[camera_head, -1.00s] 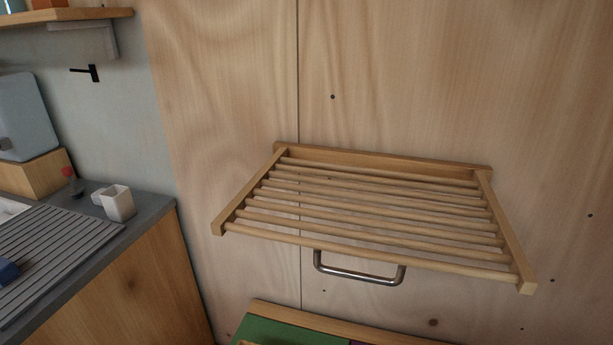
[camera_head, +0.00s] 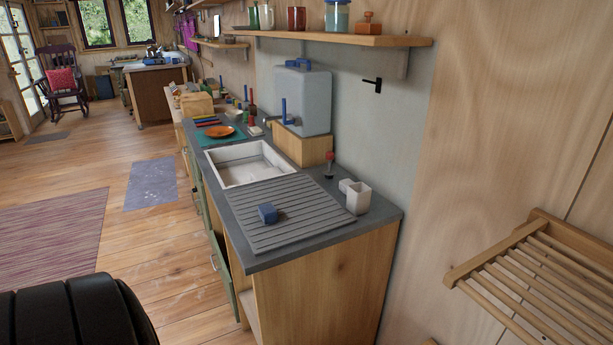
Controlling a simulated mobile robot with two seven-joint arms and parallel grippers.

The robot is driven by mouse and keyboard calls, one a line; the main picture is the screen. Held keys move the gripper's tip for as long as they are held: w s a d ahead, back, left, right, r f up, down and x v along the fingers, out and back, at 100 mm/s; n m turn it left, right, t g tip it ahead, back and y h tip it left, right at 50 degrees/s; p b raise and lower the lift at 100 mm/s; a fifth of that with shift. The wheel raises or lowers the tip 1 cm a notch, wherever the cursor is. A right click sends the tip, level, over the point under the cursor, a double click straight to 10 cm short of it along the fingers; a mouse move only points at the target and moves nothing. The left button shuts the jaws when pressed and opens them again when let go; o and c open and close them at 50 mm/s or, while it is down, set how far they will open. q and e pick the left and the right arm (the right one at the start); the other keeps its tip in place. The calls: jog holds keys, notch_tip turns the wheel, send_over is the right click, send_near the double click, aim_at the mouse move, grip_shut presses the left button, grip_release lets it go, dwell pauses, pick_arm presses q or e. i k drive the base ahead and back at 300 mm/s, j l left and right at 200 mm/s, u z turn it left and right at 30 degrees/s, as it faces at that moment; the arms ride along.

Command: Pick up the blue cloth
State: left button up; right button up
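A small blue item (camera_head: 267,213) lies on the grey ribbed drainboard (camera_head: 300,222) beside the sink. It looks like a compact block, and I cannot tell whether it is a folded cloth or a sponge. No other thing in view is clearly a blue cloth. Neither of my grippers is in view.
A wooden slatted rack (camera_head: 545,280) juts from the wall at right. The wooden floor left of the counter is open, with rugs.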

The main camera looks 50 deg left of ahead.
aim_at(267, 213)
jog(key=u, duration=1.8)
